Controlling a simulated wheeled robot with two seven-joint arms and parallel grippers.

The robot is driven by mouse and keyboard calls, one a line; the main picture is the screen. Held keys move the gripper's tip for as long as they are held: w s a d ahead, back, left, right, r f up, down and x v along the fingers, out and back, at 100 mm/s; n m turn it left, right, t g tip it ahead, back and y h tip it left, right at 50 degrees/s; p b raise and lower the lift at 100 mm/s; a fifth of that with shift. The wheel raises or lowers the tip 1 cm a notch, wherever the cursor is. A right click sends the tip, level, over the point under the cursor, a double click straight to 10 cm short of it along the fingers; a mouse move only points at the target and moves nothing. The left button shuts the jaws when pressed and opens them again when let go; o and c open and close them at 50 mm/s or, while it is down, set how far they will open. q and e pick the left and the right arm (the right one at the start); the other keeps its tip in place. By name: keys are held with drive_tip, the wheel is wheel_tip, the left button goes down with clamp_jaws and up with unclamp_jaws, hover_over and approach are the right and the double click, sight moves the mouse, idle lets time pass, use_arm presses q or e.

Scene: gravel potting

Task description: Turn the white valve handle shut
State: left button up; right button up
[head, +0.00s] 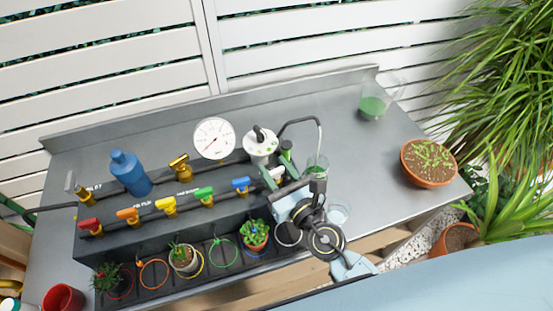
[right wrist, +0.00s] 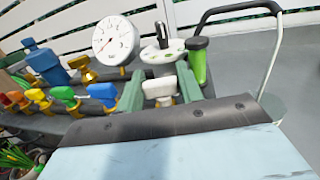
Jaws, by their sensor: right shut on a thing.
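The white valve handle (right wrist: 158,88) is between the two fingers of my right gripper (right wrist: 159,92) in the right wrist view. In the head view the right gripper (head: 281,183) is at the right end of the manifold, and only a small part of the white handle (head: 277,172) shows above it. The right gripper is shut on the handle. My left gripper is not in view.
Coloured valve handles, including a blue one (head: 241,185) and a green one (head: 204,194), line the manifold to the left. A gauge (head: 213,139) and a blue bottle (head: 130,172) stand behind. A terracotta pot (head: 429,178) sits right; the tabletop between is mostly clear.

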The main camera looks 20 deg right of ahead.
drive_tip(key=shift+m+t+h+p, duration=0.3)
drive_tip(key=shift+m+h, duration=0.8)
drive_tip(key=shift+h, duration=0.9)
drive_tip(key=o, duration=0.7)
drive_tip(key=s+b, duration=0.2)
drive_tip(key=s, duration=1.1)
drive_tip(key=shift+s+b, duration=0.2)
drive_tip(key=shift+b, duration=0.1)
drive_tip(key=shift+d, duration=0.1)
